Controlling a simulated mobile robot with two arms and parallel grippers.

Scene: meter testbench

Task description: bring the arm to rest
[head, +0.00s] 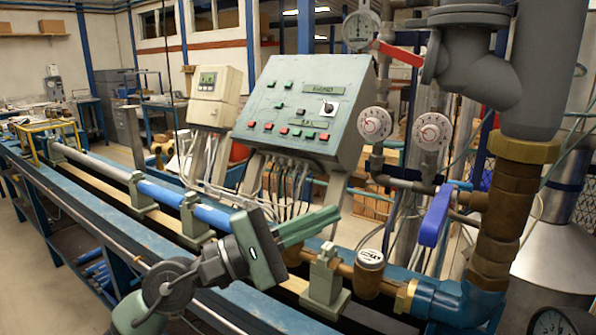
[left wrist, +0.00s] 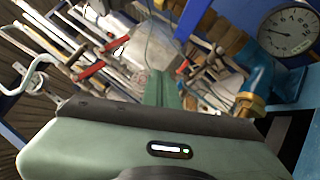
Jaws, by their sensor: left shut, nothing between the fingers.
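My left gripper (head: 322,222) comes in from the bottom left of the head view and hangs above the pipe bench. Its green fingers are together, with nothing between them, and point right toward the brass meter and the valve. In the left wrist view the fingers (left wrist: 163,88) show end-on beyond the wide green gripper body. They appear apart from the pipe and the panel. My right gripper is in neither view.
A sloped control panel (head: 305,108) stands behind the gripper. A blue-handled valve (head: 436,215), brass meter (head: 370,262) and thick vertical pipe (head: 498,215) are to the right. A blue pipe (head: 160,190) runs along the bench. A dial gauge (left wrist: 288,27) shows in the wrist view.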

